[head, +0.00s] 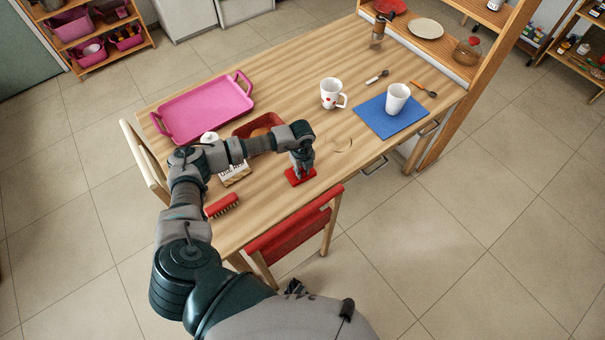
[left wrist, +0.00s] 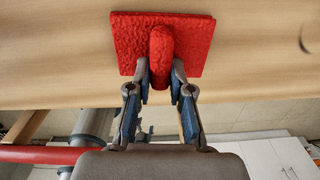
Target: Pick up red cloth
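The red cloth (head: 300,177) lies flat near the front edge of the wooden table (head: 305,107), with a raised fold in its middle. The left wrist view shows the square cloth (left wrist: 125,42) and its rounded fold up close. My left gripper (head: 301,168) reaches down onto the cloth from above. In the left wrist view its fingers (left wrist: 161,76) sit against both sides of the fold, shut on it. The cloth looks to be still on the tabletop. My right gripper is not in view.
A red-backed chair (head: 295,225) stands at the table's front. A red brush (head: 221,205), a labelled packet (head: 235,175) and a red bin (head: 246,130) are left of the cloth. A pink tray (head: 203,107), mug (head: 332,93) and white cup (head: 397,98) on a blue mat (head: 375,120) stand farther back.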

